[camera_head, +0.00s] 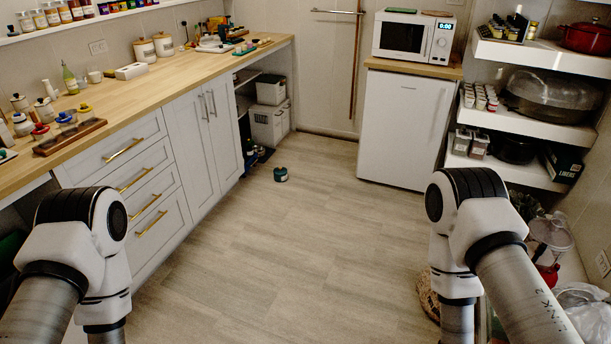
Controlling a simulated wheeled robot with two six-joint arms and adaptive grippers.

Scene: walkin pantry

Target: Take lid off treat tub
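I cannot tell for sure which thing is the treat tub. A small dark green tub (281,174) with a pale label band stands on the open floor near the middle of the view. It is too small to make out its lid clearly. Two white canisters with wooden lids, a left one (145,50) and a right one (164,44), stand at the back of the counter. Upper links of both my arms show at the lower left and lower right. Both grippers are out of the picture, so their state is hidden.
A wooden counter (185,72) with drawers and several small items runs along the left. A white fridge (402,127) bears a microwave (414,36). Loaded white shelves (540,54) stand at the right. A red-based dispenser (549,240) and bags crowd the lower right.

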